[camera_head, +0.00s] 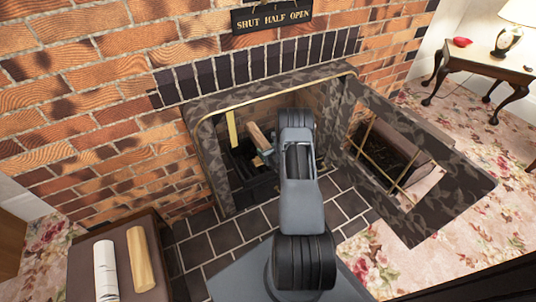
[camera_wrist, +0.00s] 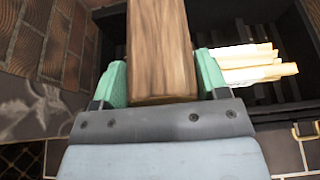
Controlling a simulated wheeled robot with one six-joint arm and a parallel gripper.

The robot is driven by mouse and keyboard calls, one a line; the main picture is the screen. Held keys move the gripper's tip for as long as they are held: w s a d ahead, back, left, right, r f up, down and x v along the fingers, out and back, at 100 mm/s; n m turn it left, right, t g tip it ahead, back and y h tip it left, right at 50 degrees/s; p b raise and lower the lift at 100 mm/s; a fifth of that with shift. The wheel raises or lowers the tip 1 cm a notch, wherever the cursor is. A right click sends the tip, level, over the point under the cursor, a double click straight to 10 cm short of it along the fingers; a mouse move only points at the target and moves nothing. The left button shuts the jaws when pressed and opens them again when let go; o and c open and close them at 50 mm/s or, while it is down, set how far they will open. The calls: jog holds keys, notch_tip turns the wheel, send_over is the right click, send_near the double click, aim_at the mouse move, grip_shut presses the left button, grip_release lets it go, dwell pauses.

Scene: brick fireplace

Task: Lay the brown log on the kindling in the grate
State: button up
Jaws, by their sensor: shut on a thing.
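The brown log (camera_wrist: 158,40) is a squared, grained piece held between the green-padded fingers of my gripper (camera_wrist: 160,72), which is shut on it. In the head view, the log (camera_head: 258,134) shows inside the fireplace opening, just beyond my gripper (camera_head: 266,154). The pale kindling sticks (camera_wrist: 250,62) show to the right of the log in the wrist view, in the dark grate (camera_wrist: 282,93). The log covers part of the view behind it, so I cannot tell whether it touches the kindling. In the head view, my arm hides much of the grate (camera_head: 246,170).
A dark mottled surround (camera_head: 212,160) frames the opening closely. A framed panel (camera_head: 425,205) stands out at the right. A white log (camera_head: 105,270) and a tan log (camera_head: 140,262) lie on a brown stool (camera_head: 82,262) at lower left. Dark tiles (camera_head: 220,235) cover the hearth.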

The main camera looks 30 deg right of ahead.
jog(key=shift+f+b, duration=0.4)
jog(key=shift+f, duration=0.8)
jog(key=shift+f, duration=0.1)
jog(key=shift+f, duration=0.15)
jog(key=o, duration=1.2)
jog(key=shift+c, duration=0.2)
